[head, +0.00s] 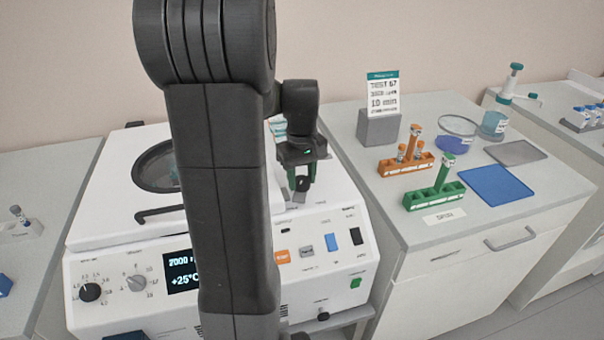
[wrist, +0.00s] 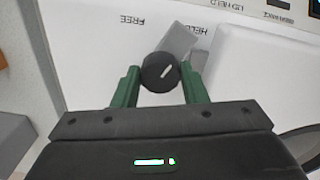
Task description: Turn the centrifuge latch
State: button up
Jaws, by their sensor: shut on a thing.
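The white centrifuge (head: 90,260) stands in the lower left of the head view, its lid down, partly hidden behind my arm. Its latch is a round black knob (wrist: 160,72) with a white mark, seen in the wrist view between my green fingers; it also shows in the head view (head: 302,184). The labels "FREE" and "HELD" are printed on the white top beyond the knob, and the mark slants up to the right in the picture. My gripper (wrist: 161,84) is shut on the knob from both sides; it also shows in the head view (head: 302,180).
On the counter to the right stand an orange tube rack (head: 405,165), a green tube rack (head: 432,198), a sign in a grey block (head: 379,127) and a blue mat (head: 490,185). The centrifuge's front panel (head: 320,250) carries switches and a display.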

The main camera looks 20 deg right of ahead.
aim_at(301, 180)
jog(key=m+p, duration=0.1)
jog(key=m, duration=0.5)
jog(key=shift+r, duration=0.1)
jog(key=m+p, duration=0.1)
jog(key=m, duration=0.5)
jog(key=shift+m, duration=0.4)
jog(key=o, duration=1)
notch_tip(301, 180, up, 14)
jog(key=shift+f, duration=0.15)
